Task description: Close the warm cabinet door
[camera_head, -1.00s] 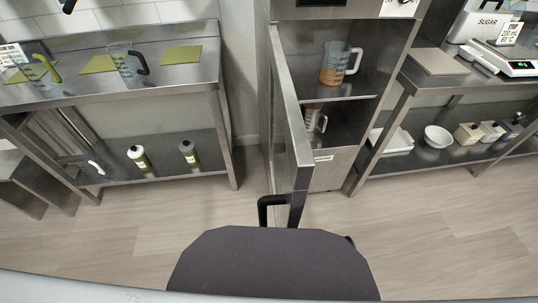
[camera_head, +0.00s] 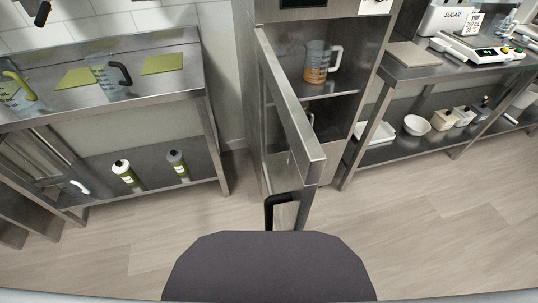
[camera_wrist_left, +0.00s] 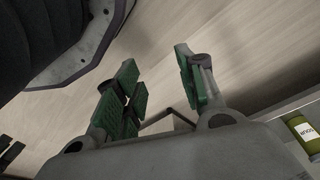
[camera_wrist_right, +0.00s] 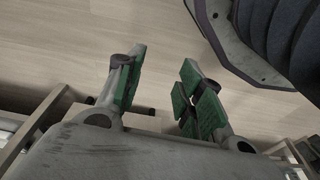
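The warm cabinet (camera_head: 320,15) stands in the middle of the head view. Its door (camera_head: 291,113) is hinged on the left and stands wide open, swung out toward me. The black door handle (camera_head: 274,206) is near the door's lower front end. A measuring jug with orange contents (camera_head: 317,64) sits on the cabinet's upper shelf. My left gripper (camera_wrist_left: 163,85) shows in the left wrist view, fingers apart and empty above the floor. My right gripper (camera_wrist_right: 160,90) shows in the right wrist view, also open and empty. Neither gripper touches the door.
A steel table at left (camera_head: 140,101) holds jugs and green mats, with two bottles (camera_head: 124,172) on its lower shelf. A steel table at right (camera_head: 420,74) carries a scale (camera_head: 478,47), with a white bowl (camera_head: 417,125) and containers below. The floor (camera_head: 430,225) between is clear.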

